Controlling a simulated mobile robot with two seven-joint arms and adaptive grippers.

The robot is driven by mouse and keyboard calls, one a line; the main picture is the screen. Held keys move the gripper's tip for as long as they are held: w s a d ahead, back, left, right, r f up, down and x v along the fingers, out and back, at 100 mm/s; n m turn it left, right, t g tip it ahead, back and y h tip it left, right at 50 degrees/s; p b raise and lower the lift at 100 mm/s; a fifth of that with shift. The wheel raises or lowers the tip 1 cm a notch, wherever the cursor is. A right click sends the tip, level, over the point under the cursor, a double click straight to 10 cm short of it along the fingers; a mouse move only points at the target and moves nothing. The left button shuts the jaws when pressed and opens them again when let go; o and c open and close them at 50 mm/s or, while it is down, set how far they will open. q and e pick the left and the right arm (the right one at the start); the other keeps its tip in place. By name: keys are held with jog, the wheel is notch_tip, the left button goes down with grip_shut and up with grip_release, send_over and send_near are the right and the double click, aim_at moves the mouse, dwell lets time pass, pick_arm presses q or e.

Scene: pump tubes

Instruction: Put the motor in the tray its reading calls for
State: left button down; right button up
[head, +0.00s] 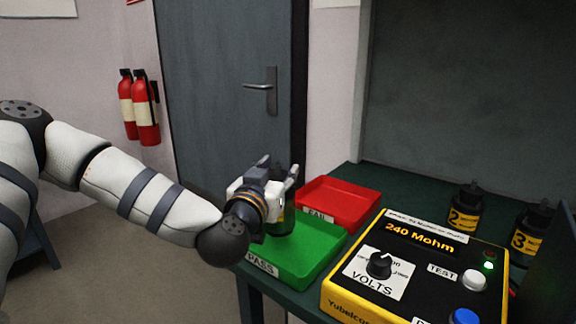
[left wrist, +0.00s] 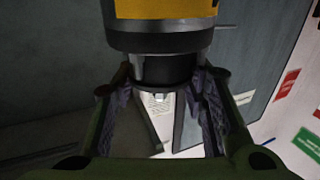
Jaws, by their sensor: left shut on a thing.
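My left gripper (head: 284,184) is over the green PASS tray (head: 318,250). It is shut on the motor, which is mostly hidden behind the gripper in the head view. In the left wrist view the motor (left wrist: 165,42), black with a yellow band, sits between the two fingers (left wrist: 158,92). Whether the motor touches the tray floor I cannot tell. The red FAIL tray (head: 350,203) lies just behind the green one and looks empty. The yellow tester (head: 345,302) reads "240 Mohm" on its display (head: 419,238), with a green light (head: 488,266) lit. My right gripper is not in view.
Motors marked 2 (head: 465,215) and 3 (head: 527,240) stand behind the tester on the dark green bench (head: 400,190). The tester has a VOLTS dial (head: 379,265), a white TEST button (head: 474,280) and a blue button (head: 464,316). A grey door and fire extinguishers (head: 146,110) are behind.

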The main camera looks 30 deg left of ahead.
pick_arm(q)
jog(key=shift+w+a+f, duration=0.1)
jog(key=shift+w+a, duration=0.2)
notch_tip(320, 180, down, 4)
jog(key=shift+w+a+r+b, duration=0.1)
jog(key=shift+r+b, duration=0.1)
jog(key=shift+b, duration=0.45)
jog(key=shift+r, duration=0.25)
jog(key=c, duration=1.3)
grip_release()
jog(key=shift+f, duration=0.35)
jog(key=shift+c, duration=0.2)
jog(key=o, duration=0.4)
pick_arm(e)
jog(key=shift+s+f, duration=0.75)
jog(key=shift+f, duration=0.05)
